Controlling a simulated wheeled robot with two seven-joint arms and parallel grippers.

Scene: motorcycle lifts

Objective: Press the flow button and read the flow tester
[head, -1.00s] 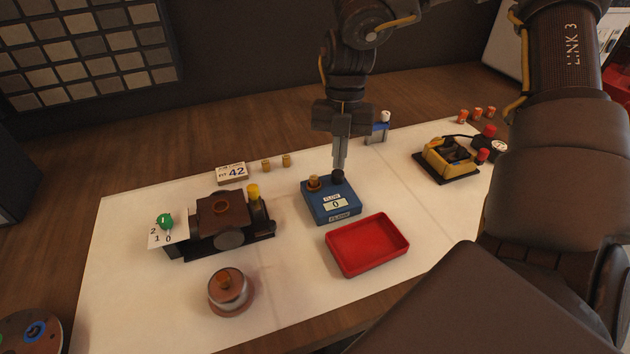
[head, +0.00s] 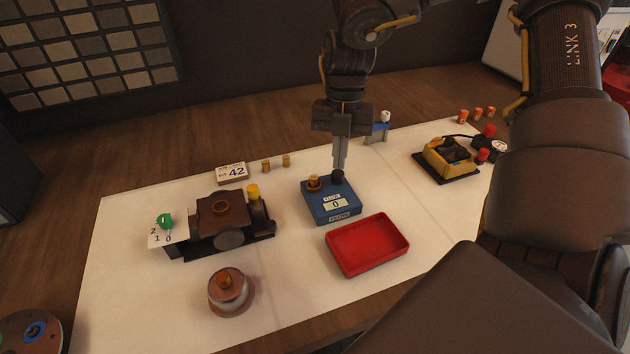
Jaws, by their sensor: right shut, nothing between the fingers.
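The flow tester is a blue box (head: 330,203) on the white mat, with a brass fitting (head: 314,182) on top at its left. A dark round button (head: 338,175) stands at the box's back right top. My right gripper (head: 339,168) points down, shut and empty, with its fingertips at the dark button. I cannot tell whether they touch or press it. My left gripper is not in view.
A red tray (head: 367,245) lies just in front of the tester. A brown carburetor-like body (head: 222,211) on a dark stand is to the left. A round copper-coloured pot (head: 231,291) stands front left. A yellow device (head: 449,158) is at the right.

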